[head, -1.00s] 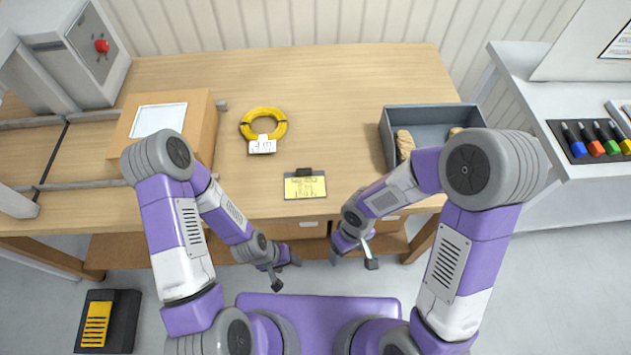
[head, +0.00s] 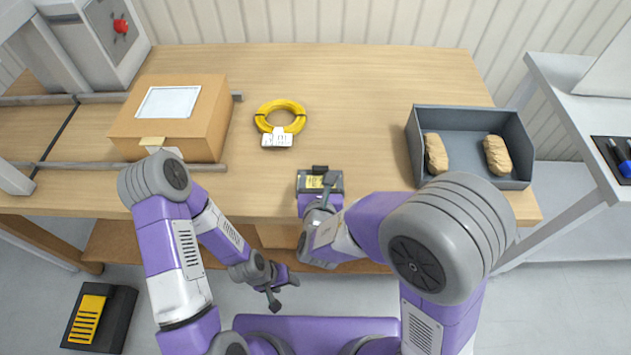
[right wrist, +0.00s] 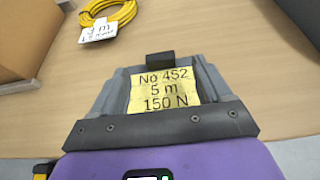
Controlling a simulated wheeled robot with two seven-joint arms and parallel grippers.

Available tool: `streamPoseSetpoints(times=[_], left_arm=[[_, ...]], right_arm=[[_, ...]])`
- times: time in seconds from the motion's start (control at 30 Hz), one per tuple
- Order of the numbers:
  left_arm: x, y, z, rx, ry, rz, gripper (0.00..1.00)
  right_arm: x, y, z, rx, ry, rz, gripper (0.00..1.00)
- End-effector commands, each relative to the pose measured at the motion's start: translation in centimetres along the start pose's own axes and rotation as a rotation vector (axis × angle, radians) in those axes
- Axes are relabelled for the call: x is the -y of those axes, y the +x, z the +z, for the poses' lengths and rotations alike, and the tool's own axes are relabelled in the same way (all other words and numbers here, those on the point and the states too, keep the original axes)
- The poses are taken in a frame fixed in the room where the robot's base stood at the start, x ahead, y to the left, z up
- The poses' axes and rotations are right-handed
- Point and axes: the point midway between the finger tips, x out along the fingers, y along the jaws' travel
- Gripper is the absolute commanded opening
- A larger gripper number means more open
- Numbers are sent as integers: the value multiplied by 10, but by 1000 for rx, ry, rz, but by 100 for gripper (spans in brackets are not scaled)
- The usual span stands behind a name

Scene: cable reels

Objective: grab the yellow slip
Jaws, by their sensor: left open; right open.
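In the right wrist view the slip (right wrist: 163,92) reads "No 452, 5 m, 150 N", below the dark clip (right wrist: 160,61). My left gripper (head: 283,288) is open and empty, low in front of the table.
A yellow cable coil (head: 280,110) with a white tag (head: 277,138) lies behind the slip. A cardboard box (head: 205,110) stands at left. A grey tray (head: 465,125) with brown parcels is at right. The table between coil and tray is clear.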

Motion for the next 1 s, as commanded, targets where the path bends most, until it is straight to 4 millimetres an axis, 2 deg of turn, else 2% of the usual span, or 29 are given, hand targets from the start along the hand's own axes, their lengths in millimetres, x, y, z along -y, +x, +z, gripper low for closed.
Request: streamPoseSetpoints(times=[0.43, 0.57, 0.77, 1.0], left_arm=[[6, 18, -1, 0, 0, 0, 57], [7, 18, -1, 0, 0, 0, 57], [7, 18, -1, 0, 0, 0, 57], [7, 18, -1, 0, 0, 0, 57]], right_arm=[[-2, 60, -7, -1, 4, -3, 78], [-2, 67, -6, -2, 4, -1, 78], [-2, 66, -6, -2, 4, 0, 78], [-2, 66, -6, -2, 5, -1, 41]])
